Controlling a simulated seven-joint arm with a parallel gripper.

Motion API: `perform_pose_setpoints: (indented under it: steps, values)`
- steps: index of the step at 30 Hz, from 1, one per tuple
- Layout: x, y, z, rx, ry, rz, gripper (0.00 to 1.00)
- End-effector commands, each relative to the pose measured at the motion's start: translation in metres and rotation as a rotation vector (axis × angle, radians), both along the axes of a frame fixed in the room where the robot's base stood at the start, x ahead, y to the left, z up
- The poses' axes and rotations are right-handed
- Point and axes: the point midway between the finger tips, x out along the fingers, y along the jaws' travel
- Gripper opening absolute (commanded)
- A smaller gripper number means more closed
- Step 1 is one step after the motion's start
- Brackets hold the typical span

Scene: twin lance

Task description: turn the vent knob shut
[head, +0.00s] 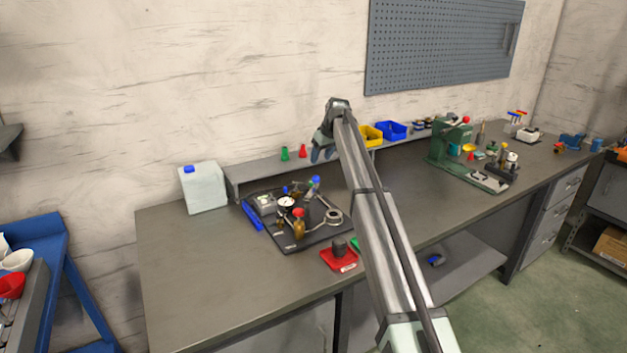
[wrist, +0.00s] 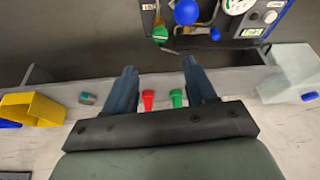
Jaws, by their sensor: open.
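A small apparatus stands on a black board (head: 290,243) on the bench. It carries a round white gauge (head: 285,203), a blue knob (head: 315,180) and a red-topped amber part (head: 298,227). In the wrist view, the blue knob (wrist: 186,12), the gauge (wrist: 238,5) and a green-and-orange part (wrist: 160,33) show at the top edge, partly cut off. I cannot tell which part is the vent knob. My gripper (head: 322,154) is raised above the back shelf, apart from the apparatus. In the wrist view its fingers (wrist: 160,68) are spread with nothing held.
A red and a green small piece (head: 302,151) stand on the back shelf (head: 255,168). Yellow (head: 371,136) and blue bins (head: 391,130) are farther right. A white jug (head: 203,188) stands left, a red tray (head: 340,260) in front. The bench's left front is clear.

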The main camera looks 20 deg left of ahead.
Motion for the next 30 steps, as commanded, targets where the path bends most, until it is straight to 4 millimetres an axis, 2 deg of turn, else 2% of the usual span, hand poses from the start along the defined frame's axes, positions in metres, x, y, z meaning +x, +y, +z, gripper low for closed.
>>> perform_pose_setpoints:
  steps: [18,24,30]
  values:
    - [0.024,0.031,-0.094,0.000,0.000,0.003,0.56]
    - [0.029,0.037,-0.111,0.001,-0.001,0.003,0.56]
    - [0.030,0.039,-0.118,0.000,-0.002,0.003,0.56]
